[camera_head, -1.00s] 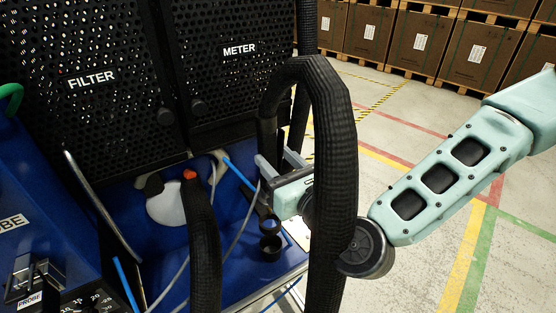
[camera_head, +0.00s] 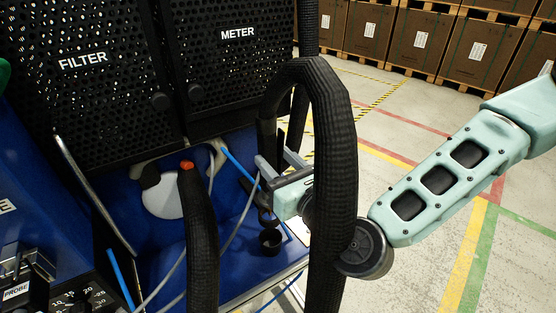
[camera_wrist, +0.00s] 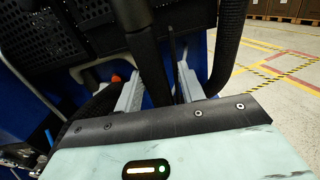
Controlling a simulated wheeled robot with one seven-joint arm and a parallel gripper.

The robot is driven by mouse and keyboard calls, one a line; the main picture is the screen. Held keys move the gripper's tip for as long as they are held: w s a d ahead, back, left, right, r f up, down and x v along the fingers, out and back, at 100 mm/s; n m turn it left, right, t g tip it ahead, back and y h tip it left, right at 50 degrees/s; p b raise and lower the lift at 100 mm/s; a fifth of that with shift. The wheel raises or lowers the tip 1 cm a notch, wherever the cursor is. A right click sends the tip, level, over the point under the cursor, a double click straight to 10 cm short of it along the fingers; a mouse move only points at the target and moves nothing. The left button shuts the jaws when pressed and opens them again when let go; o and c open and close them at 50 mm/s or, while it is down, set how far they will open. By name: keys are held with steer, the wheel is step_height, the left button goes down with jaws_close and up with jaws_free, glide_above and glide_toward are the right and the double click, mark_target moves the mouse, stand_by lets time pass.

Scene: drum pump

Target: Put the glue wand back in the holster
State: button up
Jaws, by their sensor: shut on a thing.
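My gripper (camera_head: 280,160) is shut on the glue wand (camera_head: 267,140), a dark, roughly upright piece at the end of a thick black hose (camera_head: 325,110) that loops over the wrist. In the wrist view the wand (camera_wrist: 146,55) stands between my two grey fingers (camera_wrist: 160,88). A black ring and open cup (camera_head: 271,240), apparently the holster, sit on the blue cart (camera_head: 235,270) just below my gripper. The wand's lower end is hidden by my gripper, so I cannot tell whether it touches the ring.
Perforated black panels marked FILTER (camera_head: 83,60) and METER (camera_head: 238,33) stand behind. Another black hose (camera_head: 200,240) with an orange tip (camera_head: 187,165) and several thin cables lie left of my gripper. Open floor (camera_head: 410,150) is to the right, with boxes on pallets (camera_head: 430,40) beyond.

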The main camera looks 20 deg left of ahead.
steer(key=shift+f+b, duration=1.8)
steer(key=shift+f, duration=0.3)
steer(key=o, duration=0.8)
steer(key=shift+f, duration=0.1)
steer(key=shift+c, duration=0.2)
steer(key=shift+s+d, duration=0.1)
steer(key=p+v, duration=0.1)
steer(key=v, duration=0.7)
steer(key=shift+r, duration=0.2)
